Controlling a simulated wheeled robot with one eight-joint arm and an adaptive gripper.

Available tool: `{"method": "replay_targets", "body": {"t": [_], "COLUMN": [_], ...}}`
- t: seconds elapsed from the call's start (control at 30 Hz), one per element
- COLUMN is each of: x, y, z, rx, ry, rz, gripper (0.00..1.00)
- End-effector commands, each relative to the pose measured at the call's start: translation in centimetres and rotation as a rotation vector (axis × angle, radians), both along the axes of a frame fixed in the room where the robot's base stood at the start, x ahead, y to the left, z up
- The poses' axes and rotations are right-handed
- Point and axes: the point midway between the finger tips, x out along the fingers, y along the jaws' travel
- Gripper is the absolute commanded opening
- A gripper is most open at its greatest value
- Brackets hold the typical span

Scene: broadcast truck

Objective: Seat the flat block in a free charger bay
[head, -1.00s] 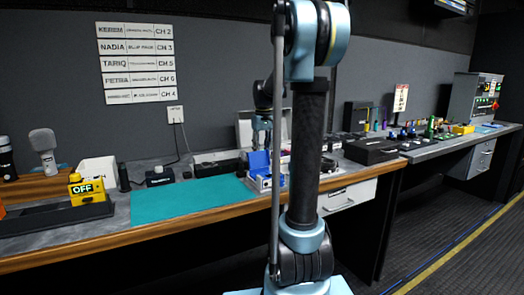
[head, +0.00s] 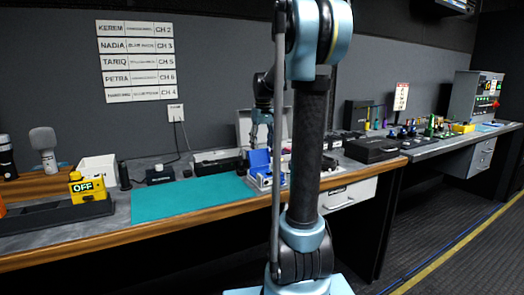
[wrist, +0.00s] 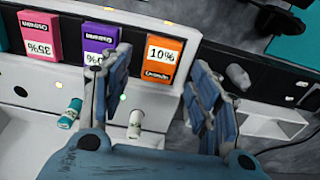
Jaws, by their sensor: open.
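In the wrist view, a pink flat block marked 35% (wrist: 40,38), a purple flat block (wrist: 97,38) and an orange flat block marked 10% (wrist: 161,62) lie in a row along a white charger-like unit (wrist: 150,103). The left finger partly hides the purple block. My gripper (wrist: 165,75) is open, with one blue finger each side of the orange block in the picture. I cannot tell whether the fingers touch it, and nothing is visibly held. In the head view, my gripper (head: 262,132) is over the back of the bench; the bays are too small to make out.
Two small bottles, one teal-capped (wrist: 70,113) and one white (wrist: 135,124), are near the unit. In the head view, a blue-and-white item (head: 258,162) is below my gripper. The teal mat (head: 188,200) is bare. A black case (head: 370,149) sits to the right.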

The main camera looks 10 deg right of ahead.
Motion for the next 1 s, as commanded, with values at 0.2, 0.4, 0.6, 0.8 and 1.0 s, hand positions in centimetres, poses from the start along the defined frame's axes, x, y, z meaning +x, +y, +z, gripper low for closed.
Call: {"method": "replay_targets", "body": {"t": [0.2, 0.4, 0.6, 0.8, 1.0], "x": [-0.1, -0.1, -0.2, -0.2, -0.2], "y": [-0.1, -0.1, -0.1, -0.1, -0.1], "z": [4.1, 7.3, 9.0, 9.4, 9.3], "rx": [0.000, 0.000, 0.000, 0.000, 0.000], "ry": [0.000, 0.001, 0.001, 0.001, 0.001], "rz": [0.000, 0.000, 0.000, 0.000, 0.000], "gripper": [0.56, 0.56, 0.56, 0.56, 0.56]}}
